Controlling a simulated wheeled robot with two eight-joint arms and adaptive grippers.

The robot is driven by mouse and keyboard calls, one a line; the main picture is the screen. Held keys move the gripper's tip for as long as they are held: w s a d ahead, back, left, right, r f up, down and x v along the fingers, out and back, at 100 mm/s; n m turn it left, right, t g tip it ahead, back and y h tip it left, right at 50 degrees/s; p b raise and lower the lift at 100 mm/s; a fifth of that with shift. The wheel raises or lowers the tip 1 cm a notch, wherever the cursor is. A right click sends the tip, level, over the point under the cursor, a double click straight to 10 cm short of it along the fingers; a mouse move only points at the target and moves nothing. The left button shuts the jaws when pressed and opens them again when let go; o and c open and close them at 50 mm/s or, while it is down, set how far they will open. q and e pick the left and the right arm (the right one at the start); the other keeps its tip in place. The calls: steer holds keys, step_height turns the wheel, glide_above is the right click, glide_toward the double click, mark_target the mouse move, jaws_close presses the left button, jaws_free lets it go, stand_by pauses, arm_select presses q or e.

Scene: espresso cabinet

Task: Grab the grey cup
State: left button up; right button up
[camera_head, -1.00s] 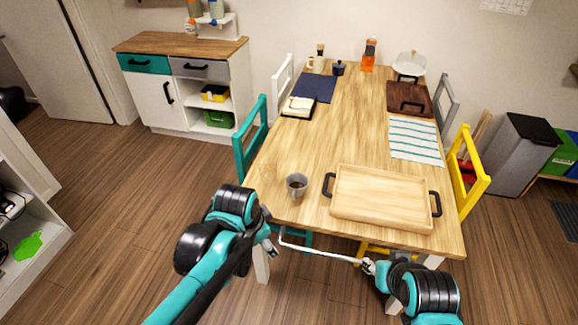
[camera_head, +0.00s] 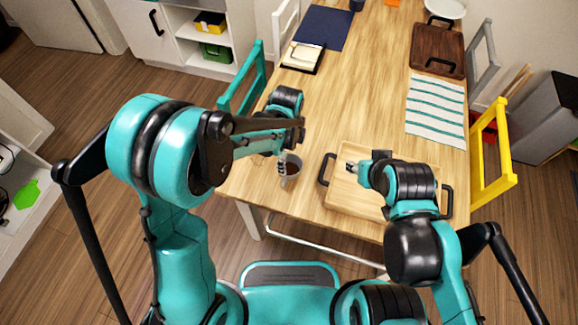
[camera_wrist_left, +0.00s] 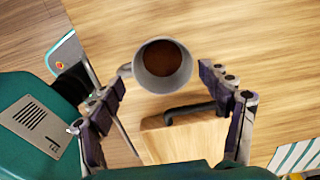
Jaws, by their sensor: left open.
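The grey cup (camera_head: 289,172) stands upright on the wooden table near its front left edge, with dark brown liquid inside. In the left wrist view the cup (camera_wrist_left: 162,66) is just beyond and between my left fingertips, its handle towards the left finger. My left gripper (camera_wrist_left: 172,88) is open and empty. In the head view my left gripper (camera_head: 283,164) is at the cup, partly in front of it; whether a finger touches the cup I cannot tell. My right gripper (camera_head: 352,167) is above the wooden tray; its finger opening is too small to tell.
The wooden tray (camera_head: 345,200) with black handles lies right of the cup. A striped cloth (camera_head: 436,110), a dark board (camera_head: 437,48) and a blue mat (camera_head: 323,27) lie farther back. The table's middle (camera_head: 350,95) is clear. A teal chair (camera_head: 245,82) stands at the left.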

arm_select(q)
steer(key=b, duration=0.2)
glide_above(289, 173)
step_height(289, 173, down, 5)
steer(key=shift+d+r, duration=0.1)
steer(key=shift+d, duration=0.05)
steer(key=shift+f, duration=0.4)
steer(key=shift+r, duration=0.1)
steer(key=c, duration=1)
steer(key=shift+o, duration=0.2)
steer(key=shift+r, duration=0.15)
